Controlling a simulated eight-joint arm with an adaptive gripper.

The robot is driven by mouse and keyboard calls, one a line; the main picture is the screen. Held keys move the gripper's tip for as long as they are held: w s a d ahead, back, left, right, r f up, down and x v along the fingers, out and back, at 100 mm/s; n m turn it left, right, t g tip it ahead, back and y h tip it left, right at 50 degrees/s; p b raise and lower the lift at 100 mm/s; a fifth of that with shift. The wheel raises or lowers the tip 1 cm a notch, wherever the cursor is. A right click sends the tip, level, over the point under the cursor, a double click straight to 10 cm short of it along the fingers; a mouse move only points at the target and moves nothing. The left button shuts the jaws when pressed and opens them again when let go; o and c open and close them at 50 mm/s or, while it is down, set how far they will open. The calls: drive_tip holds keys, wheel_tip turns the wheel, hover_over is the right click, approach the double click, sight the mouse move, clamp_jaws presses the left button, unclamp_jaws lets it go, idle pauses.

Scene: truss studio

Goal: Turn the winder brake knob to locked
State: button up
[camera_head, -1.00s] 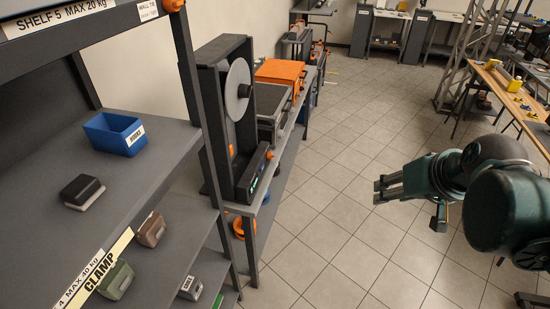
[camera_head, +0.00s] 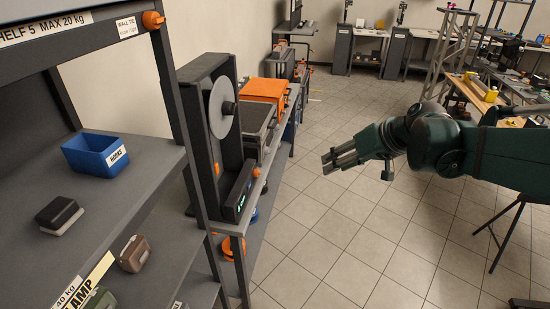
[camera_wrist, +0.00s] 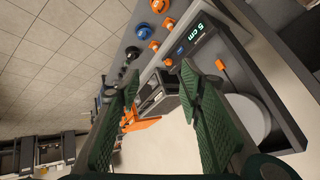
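The winder is a black upright frame (camera_head: 192,98) with a pale disc (camera_head: 221,108) on the bench at left centre. A display strip (camera_head: 239,190) lies at its foot; in the wrist view the display (camera_wrist: 196,38) reads "5 cm". A small orange knob (camera_head: 256,172) is at the strip's end, and an orange knob (camera_wrist: 168,62) shows beside the display in the wrist view. Which part is the brake knob, and its setting, I cannot tell. My gripper (camera_head: 327,162) is right of the winder, apart from it, over the aisle. In the wrist view its green fingers (camera_wrist: 158,92) are spread and empty.
A grey shelf rack (camera_head: 150,165) with a blue bin (camera_head: 92,153) stands at left, close before the winder. An orange-topped unit (camera_head: 264,89) is behind the winder. Orange and blue round items (camera_wrist: 140,32) sit below the bench. The tiled aisle (camera_head: 335,225) is clear.

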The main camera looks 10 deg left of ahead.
drive_tip(key=w+a+f+n+g+y+b, duration=0.1)
drive_tip(key=w+a+f+n+y, duration=0.1)
drive_tip(key=w+a+f, duration=0.4)
drive_tip(key=w+a+f+n+g+y+b, duration=0.1)
drive_tip(key=w+a+f+n+y, duration=0.1)
drive_tip(key=w+a, duration=0.45)
drive_tip(key=w+a+f+n+g+y+b, duration=0.15)
drive_tip(key=w+a+f, duration=0.3)
drive_tip(key=w, duration=0.45)
drive_tip(key=w+a+f+n+y, duration=0.3)
drive_tip(key=w+a+f, duration=0.1)
drive_tip(key=f, duration=0.4)
drive_tip(key=n+g+y+b, duration=0.2)
drive_tip(key=n+g+y, duration=0.1)
approach(257, 173)
drive_tip(key=shift+w+a+f+t, duration=0.2)
drive_tip(key=shift+w+f+t, duration=0.05)
drive_tip(key=shift+w+f, duration=0.3)
drive_tip(key=shift+a, duration=0.15)
drive_tip(key=shift+s+a+b, duration=0.15)
drive_tip(key=shift+a+b, duration=0.15)
drive_tip(key=shift+a, duration=1.55)
drive_tip(key=shift+s+a+b, duration=0.1)
drive_tip(key=shift+a+b, duration=0.15)
drive_tip(key=shift+a, duration=1.6)
drive_tip(key=shift+c, duration=0.2)
